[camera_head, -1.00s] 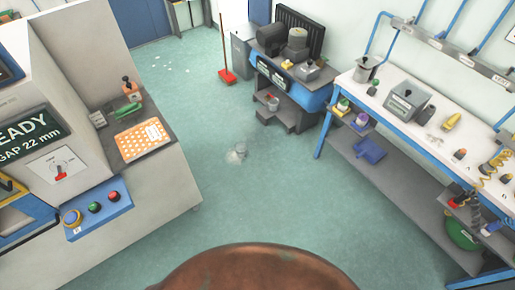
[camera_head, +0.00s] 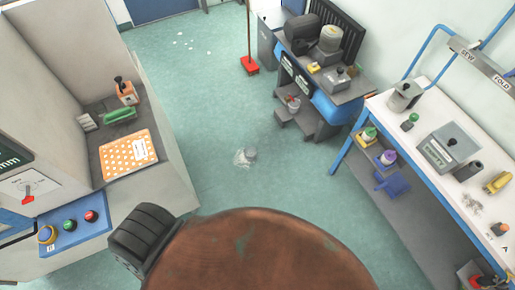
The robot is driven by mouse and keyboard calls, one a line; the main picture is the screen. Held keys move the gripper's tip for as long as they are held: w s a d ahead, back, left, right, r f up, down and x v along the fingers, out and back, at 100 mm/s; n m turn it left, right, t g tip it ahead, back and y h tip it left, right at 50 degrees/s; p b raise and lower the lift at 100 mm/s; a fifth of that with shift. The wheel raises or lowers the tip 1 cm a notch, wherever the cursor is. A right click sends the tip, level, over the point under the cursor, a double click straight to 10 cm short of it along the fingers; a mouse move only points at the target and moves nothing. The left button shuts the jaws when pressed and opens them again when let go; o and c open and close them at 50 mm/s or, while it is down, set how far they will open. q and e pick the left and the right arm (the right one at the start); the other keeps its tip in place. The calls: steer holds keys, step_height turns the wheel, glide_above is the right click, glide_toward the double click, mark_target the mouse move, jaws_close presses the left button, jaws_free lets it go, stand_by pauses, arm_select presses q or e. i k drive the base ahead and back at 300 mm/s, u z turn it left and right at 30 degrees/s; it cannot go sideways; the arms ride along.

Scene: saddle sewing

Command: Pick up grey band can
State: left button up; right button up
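I cannot single out a can with a grey band for sure at this size. A grey pot-shaped container (camera_head: 404,96) with a handle stands at the far end of the white workbench. A small grey can-like object (camera_head: 250,154) is on the green floor in the middle, with a pale patch beside it. Small containers with a green top (camera_head: 369,134) and a purple top (camera_head: 388,158) sit on the lower shelf side of the workbench. Neither of my grippers is in view.
The workbench (camera_head: 446,182) runs along the right. A machine with a button panel (camera_head: 70,228) stands left. A blue-and-black stand (camera_head: 331,104) with steps is at the back, beside a red broom (camera_head: 249,66). A brown rounded surface (camera_head: 260,255) fills the bottom.

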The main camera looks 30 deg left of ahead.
mark_target(250, 152)
steer(key=u, duration=0.2)
steer(key=i, duration=0.75)
steer(key=u, duration=1.3)
steer(key=i, duration=0.75)
steer(key=u, duration=0.8)
